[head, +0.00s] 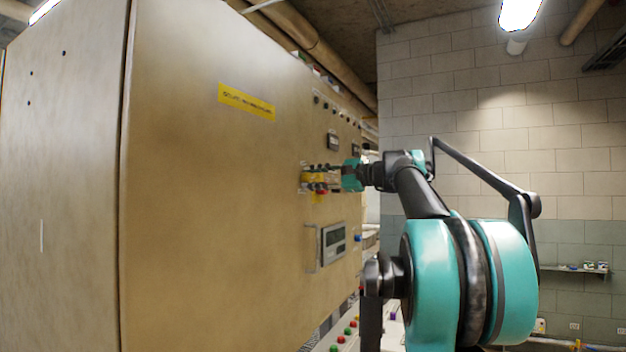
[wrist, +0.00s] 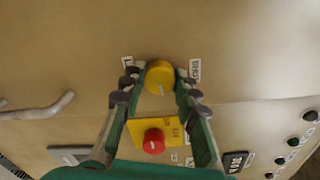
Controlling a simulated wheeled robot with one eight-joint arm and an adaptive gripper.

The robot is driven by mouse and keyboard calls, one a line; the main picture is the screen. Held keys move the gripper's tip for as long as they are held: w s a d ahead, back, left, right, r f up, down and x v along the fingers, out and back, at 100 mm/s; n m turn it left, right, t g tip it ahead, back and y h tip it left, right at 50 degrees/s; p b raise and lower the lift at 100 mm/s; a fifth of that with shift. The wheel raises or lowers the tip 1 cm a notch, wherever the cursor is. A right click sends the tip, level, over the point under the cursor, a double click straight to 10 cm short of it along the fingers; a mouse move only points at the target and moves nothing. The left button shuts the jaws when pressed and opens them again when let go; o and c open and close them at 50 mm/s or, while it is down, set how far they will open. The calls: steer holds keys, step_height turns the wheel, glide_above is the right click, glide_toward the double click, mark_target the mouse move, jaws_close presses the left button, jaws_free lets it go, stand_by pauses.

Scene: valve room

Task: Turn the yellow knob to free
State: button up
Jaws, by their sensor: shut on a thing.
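The yellow knob (wrist: 159,77) is round with a pale pointer line and sits on the beige cabinet front. In the wrist view the line points roughly toward the bottom of the picture. My gripper (wrist: 160,86) is shut on the knob, one finger on each side. White labels stand on both sides of the knob; their text is too small to read. In the head view my gripper (head: 335,178) reaches the panel from the right, and the knob is hard to make out there among the fingers and yellow parts.
A red button (wrist: 153,141) on a yellow plate (wrist: 172,127) lies just beside the knob, between my fingers. A metal handle (wrist: 40,111) sticks out at the left. Several dark buttons (wrist: 293,142) are at the right. A display (head: 334,238) sits lower on the cabinet (head: 210,190).

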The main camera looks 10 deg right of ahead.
steer(key=shift+m, duration=0.6)
steer(key=o, duration=1.2)
steer(key=shift+c, duration=0.2)
steer(key=shift+d, duration=0.1)
steer(key=v, duration=1.2)
